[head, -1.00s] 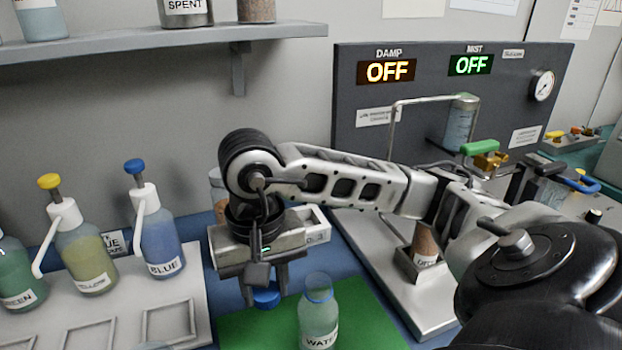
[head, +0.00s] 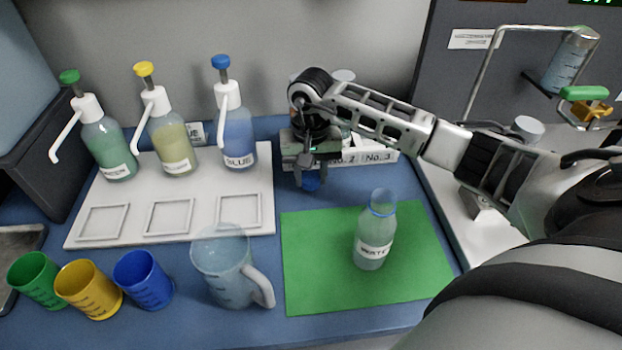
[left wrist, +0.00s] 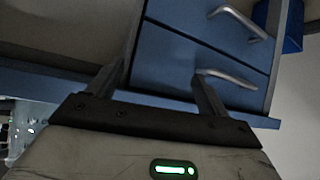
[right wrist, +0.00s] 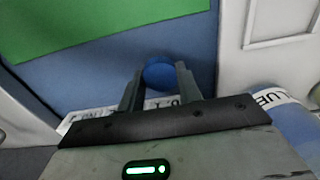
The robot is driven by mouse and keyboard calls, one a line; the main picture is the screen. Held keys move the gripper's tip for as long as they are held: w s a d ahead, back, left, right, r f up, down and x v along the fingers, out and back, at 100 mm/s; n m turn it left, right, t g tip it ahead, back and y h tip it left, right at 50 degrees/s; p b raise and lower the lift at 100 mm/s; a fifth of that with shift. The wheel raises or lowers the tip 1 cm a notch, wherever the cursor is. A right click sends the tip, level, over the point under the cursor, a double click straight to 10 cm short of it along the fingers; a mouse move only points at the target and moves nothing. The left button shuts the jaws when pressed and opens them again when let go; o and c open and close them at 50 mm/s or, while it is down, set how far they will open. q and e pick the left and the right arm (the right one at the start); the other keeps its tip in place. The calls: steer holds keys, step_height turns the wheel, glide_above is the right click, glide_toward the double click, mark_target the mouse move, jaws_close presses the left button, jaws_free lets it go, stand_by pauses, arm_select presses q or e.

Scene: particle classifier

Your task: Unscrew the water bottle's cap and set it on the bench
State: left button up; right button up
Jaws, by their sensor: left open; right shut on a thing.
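The water bottle (head: 374,238) stands upright and uncapped on the green mat (head: 315,262). Its mouth shows a bare blue ring. My right gripper (head: 310,180) is shut on the blue cap (head: 311,184), behind and left of the bottle, near the blue bench. In the right wrist view the cap (right wrist: 159,75) sits between the fingertips of the right gripper (right wrist: 158,88), with the bare bench (right wrist: 110,72) around it. I cannot tell whether the cap touches the bench. My left gripper (left wrist: 160,75) is open and empty in the left wrist view, facing blue drawers.
A white tray (head: 90,232) with several pump bottles stands left of the cap. A clear jug (head: 222,268) and green, yellow and blue cups stand in front of it. A labelled rack (head: 380,155) lies close behind the gripper. Bench between tray and mat is bare.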

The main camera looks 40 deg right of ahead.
mark_target(311, 179)
steer(key=shift+f, duration=1.15)
steer(key=shift+f, duration=0.15)
steer(key=o, duration=1.1)
steer(key=shift+s, duration=0.1)
step_height(311, 179, up, 12)
steer(key=shift+r+b, duration=0.2)
steer(key=shift+b, duration=0.4)
steer(key=shift+f, duration=0.1)
